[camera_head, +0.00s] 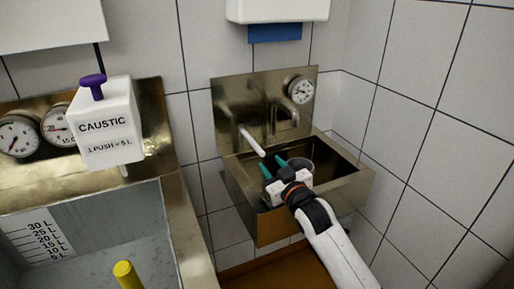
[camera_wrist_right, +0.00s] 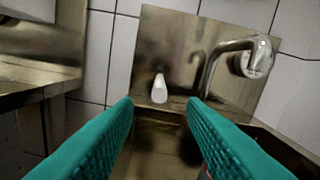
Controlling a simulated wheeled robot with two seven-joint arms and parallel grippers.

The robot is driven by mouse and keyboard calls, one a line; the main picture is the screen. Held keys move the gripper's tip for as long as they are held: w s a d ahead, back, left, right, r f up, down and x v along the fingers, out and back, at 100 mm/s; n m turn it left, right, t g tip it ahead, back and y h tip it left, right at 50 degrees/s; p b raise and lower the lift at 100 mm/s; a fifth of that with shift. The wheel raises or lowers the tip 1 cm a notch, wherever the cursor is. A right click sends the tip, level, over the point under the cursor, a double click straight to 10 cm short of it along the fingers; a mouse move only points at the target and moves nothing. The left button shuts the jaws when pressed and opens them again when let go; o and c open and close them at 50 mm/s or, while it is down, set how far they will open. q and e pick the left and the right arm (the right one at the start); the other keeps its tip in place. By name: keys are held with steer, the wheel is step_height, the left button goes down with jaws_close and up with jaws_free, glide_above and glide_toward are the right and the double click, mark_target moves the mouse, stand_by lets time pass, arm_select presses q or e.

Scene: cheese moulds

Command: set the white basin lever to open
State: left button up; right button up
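The white basin lever (camera_head: 251,141) sticks out from the metal back panel of the basin (camera_head: 350,199), left of the tap (camera_head: 271,120). It slants down towards the front in the head view. In the right wrist view the lever (camera_wrist_right: 159,90) shows end-on, just beyond and between my fingertips. My right gripper (camera_head: 273,166) is open over the basin, with its two green fingers apart and nothing between them. The fingertips are in front of and below the lever's end, apart from it. My left gripper is in neither view.
A gauge (camera_head: 300,90) sits right of the tap. A dark round item (camera_head: 300,166) is partly hidden in the basin behind my gripper. At left stand a larger sink (camera_head: 187,235), a caustic dispenser (camera_head: 105,128) and a yellow handle (camera_head: 126,274). A white wall unit (camera_head: 277,10) hangs above.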

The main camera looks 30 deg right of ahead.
mark_target(258, 150)
steer(key=w, duration=0.4)
steer(key=shift+d, duration=0.15)
steer(key=w, duration=0.4)
steer(key=shift+d+f, duration=0.1)
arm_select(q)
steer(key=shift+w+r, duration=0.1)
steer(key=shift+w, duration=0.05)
arm_select(e)
steer(key=shift+w, duration=0.7)
steer(key=shift+c, duration=0.6)
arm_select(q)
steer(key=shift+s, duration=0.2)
arm_select(e)
jaws_close()
